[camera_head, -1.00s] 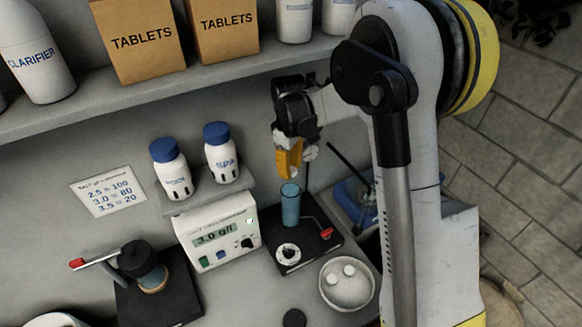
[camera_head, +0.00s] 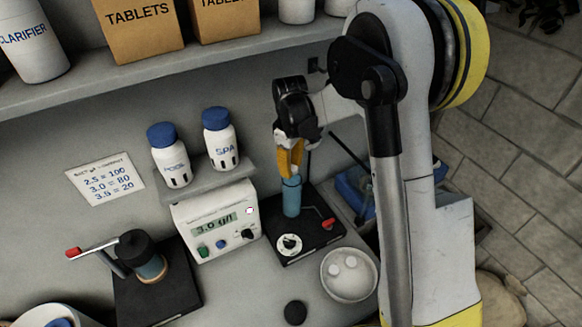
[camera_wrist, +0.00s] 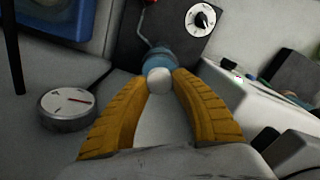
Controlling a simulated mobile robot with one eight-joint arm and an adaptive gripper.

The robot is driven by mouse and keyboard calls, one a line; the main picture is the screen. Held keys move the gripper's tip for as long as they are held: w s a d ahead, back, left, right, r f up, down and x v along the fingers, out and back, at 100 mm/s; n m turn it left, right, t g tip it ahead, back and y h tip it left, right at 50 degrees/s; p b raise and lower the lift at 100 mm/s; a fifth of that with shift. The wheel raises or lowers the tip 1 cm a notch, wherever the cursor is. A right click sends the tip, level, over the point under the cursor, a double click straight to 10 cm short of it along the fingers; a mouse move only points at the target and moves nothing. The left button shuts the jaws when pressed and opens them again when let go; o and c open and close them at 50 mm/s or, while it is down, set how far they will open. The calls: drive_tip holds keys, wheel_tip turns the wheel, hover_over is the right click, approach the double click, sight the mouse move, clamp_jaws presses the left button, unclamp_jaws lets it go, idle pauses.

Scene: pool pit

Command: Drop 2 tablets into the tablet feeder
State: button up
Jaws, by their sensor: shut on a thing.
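My gripper (camera_head: 290,170) has yellow fingers pointing down, just above a blue tube (camera_head: 291,198). The tube stands upright on a black base (camera_head: 318,231) with a white dial and a red lever, which looks like the tablet feeder. In the wrist view, the fingertips (camera_wrist: 160,80) are shut on a round white tablet (camera_wrist: 160,81). The tablet overlaps the tube's opening (camera_wrist: 160,58) in that view; I cannot tell whether it touches the rim. A white bowl (camera_head: 350,289) right of the base holds two white tablets (camera_head: 342,266).
Left of the base stand a meter (camera_head: 215,222) reading 3.0 g/l, two blue-capped bottles (camera_head: 220,138) and a second black device (camera_head: 155,292) with a red-tipped handle. A shelf (camera_head: 190,75) with tablet boxes (camera_head: 140,28) runs above. A round gauge (camera_wrist: 68,108) shows in the wrist view.

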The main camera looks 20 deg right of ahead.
idle(0.3)
drive_tip(key=o, duration=1)
drive_tip(key=shift+r+p, duration=1.5)
drive_tip(key=shift+r, duration=1.55)
drive_tip(key=shift+f, duration=0.15)
